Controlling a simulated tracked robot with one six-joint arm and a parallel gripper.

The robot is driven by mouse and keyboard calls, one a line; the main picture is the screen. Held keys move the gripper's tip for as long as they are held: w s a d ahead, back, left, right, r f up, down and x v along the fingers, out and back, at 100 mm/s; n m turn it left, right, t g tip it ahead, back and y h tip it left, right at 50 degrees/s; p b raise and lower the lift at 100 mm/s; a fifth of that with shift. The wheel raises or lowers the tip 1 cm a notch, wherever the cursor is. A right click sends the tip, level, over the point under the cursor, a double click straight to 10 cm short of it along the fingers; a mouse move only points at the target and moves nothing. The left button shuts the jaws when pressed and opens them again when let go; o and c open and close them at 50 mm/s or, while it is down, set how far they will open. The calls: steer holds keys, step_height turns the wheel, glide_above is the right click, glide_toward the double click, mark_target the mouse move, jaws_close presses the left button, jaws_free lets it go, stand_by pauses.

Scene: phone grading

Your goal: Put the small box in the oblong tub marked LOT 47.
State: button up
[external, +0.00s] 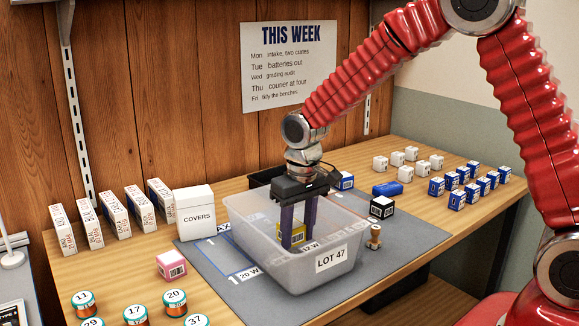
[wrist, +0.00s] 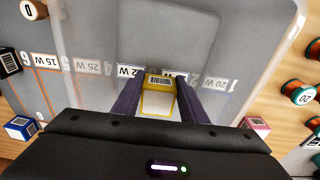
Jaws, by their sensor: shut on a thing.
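The oblong tub (external: 268,262) is translucent and carries a LOT 47 label on its front end. It stands on the grey mat, and its clear wall also shows in the wrist view (wrist: 235,60). My gripper (external: 297,240) points straight down within the tub's opening. Its two purple fingers are shut on a small yellow box (external: 297,234), which has a white face and a barcode. The box sits between the fingertips in the wrist view (wrist: 159,95). I cannot tell whether the box touches the tub's floor.
A white COVERS box (external: 194,213) stands left of the tub, and a pink box (external: 171,266) lies front left. A black-and-white box (external: 382,207) and a small jar (external: 374,237) are to the right. A black tray (external: 266,178) is behind.

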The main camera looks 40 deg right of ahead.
mark_target(298, 240)
steer(key=shift+f, duration=1.85)
steer(key=o, duration=1.1)
steer(key=shift+f, duration=0.1)
steer(key=shift+c, duration=0.2)
step_height(298, 240, up, 12)
steer(key=s, duration=0.1)
